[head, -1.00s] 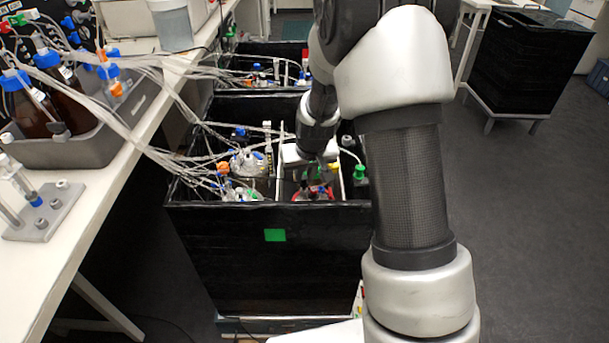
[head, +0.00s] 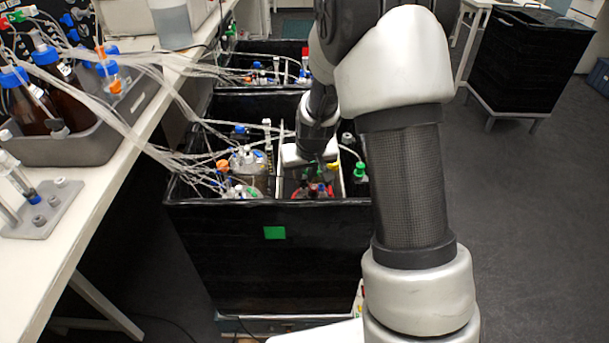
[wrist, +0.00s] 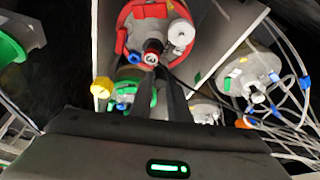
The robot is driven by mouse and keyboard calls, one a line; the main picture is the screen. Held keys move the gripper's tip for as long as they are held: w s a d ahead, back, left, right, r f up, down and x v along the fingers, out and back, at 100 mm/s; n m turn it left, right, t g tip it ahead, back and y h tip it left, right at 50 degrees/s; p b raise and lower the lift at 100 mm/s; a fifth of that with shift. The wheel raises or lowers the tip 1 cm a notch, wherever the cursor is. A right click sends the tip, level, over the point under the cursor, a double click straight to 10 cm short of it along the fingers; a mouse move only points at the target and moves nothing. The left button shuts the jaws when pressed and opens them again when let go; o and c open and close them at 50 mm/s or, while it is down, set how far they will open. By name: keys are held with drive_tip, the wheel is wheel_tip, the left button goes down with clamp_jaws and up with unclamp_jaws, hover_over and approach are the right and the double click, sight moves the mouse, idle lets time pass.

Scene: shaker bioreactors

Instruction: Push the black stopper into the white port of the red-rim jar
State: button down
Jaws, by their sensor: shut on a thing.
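The red-rim jar (wrist: 133,42) is at the top middle of the wrist view. Its white port (wrist: 181,36) stands on the right side of its lid. My gripper (wrist: 153,68) is shut on the small black stopper (wrist: 152,46), over the near part of the lid. The stopper is left of the port and looks apart from it; its height above the lid is hard to tell. In the head view the jar's red rim (head: 300,192) shows at the front right of the black box, partly hidden. My fingers and the stopper are too small there to make out.
A green-capped jar (wrist: 130,76) is close below my fingers, with a yellow cap (wrist: 102,88) beside it. Another jar (wrist: 250,75) with many clear tubes is to the right. The black box walls (head: 265,205) surround the jars. A bench (head: 120,185) is on the left.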

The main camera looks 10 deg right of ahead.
drive_tip(key=shift+f+b, duration=0.4)
drive_tip(key=shift+f, duration=0.05)
idle(0.3)
drive_tip(key=c, duration=1.6)
unclamp_jaws()
drive_tip(key=shift+r, duration=0.1)
drive_tip(key=p+v, duration=0.4)
drive_tip(key=v, duration=1.3)
drive_tip(key=shift+r, duration=0.15)
drive_tip(key=shift+s+r, duration=0.1)
